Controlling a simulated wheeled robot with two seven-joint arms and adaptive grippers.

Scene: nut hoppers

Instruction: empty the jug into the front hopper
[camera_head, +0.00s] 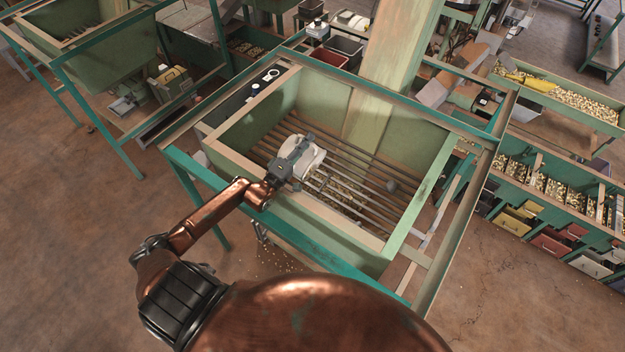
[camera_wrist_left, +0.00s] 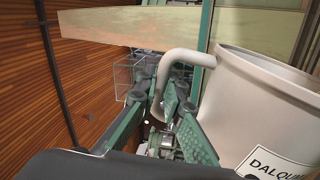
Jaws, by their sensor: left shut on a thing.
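The jug (camera_head: 309,157) is pale, with a dark-lettered label on its side in the left wrist view (camera_wrist_left: 240,100). My left gripper (camera_head: 285,168) is shut on the jug's handle, which shows as a curved tube between the fingers (camera_wrist_left: 168,100) in the wrist view. The gripper holds the jug over the left part of the front hopper (camera_head: 405,128), a green bin with a wooden rim and a slatted grate. Pale nuts show between the slats below and right of the jug. The jug's inside is hidden, and its exact tilt is unclear. My right gripper is out of view.
A wooden post (camera_head: 392,55) rises at the hopper's back. A teal frame (camera_head: 190,165) surrounds the hopper. Another green hopper (camera_head: 105,50) stands at back left. Nut bins (camera_head: 550,185) are at right.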

